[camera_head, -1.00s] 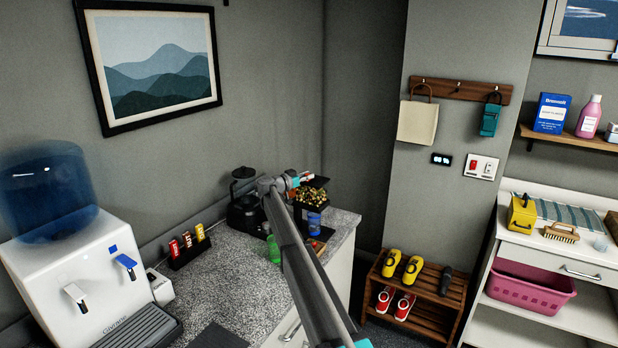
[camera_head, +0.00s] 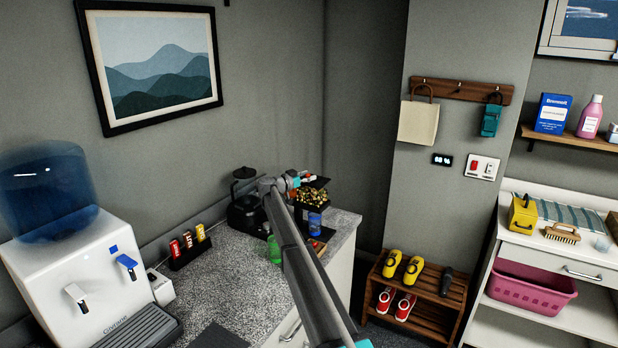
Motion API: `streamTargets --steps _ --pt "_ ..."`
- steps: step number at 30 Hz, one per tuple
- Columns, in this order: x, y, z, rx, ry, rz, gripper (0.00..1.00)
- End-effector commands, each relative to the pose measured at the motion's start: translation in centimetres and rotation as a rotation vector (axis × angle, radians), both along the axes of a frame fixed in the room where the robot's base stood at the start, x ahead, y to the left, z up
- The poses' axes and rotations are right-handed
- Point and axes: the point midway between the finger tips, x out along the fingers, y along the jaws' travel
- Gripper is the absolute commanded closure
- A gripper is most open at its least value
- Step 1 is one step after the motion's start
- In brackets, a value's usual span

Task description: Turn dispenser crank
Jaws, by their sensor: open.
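The dispenser (camera_head: 313,196) stands at the back right of the speckled counter. It has a dark top and a clear section filled with golden pieces, with a blue part (camera_head: 314,222) below. Its crank cannot be made out; my arm covers the dispenser's left side. My arm reaches up from the bottom of the picture to it. My gripper (camera_head: 297,181) is at the arm's far end, beside the upper left of the dispenser. The fingers are small and partly hidden, and contact with the crank cannot be told. The gripper is open.
A black grinder-like machine (camera_head: 245,208) stands just left of my gripper. A green cup (camera_head: 274,250) is beside my arm. A rack of bars (camera_head: 188,246) and a water cooler (camera_head: 85,275) stand further left. The counter's front middle (camera_head: 235,290) is clear.

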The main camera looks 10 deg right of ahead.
Motion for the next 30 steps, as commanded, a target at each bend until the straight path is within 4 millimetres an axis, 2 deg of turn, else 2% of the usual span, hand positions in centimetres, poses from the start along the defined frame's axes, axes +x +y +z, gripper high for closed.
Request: streamTargets --steps 8,24,30 --pt "-0.8 1.3 0.0 0.000 0.000 0.002 0.36" --pt "-5.1 8.0 0.0 0.000 0.000 0.002 0.36" --pt "-6.1 9.7 0.0 0.001 0.001 0.001 0.36"
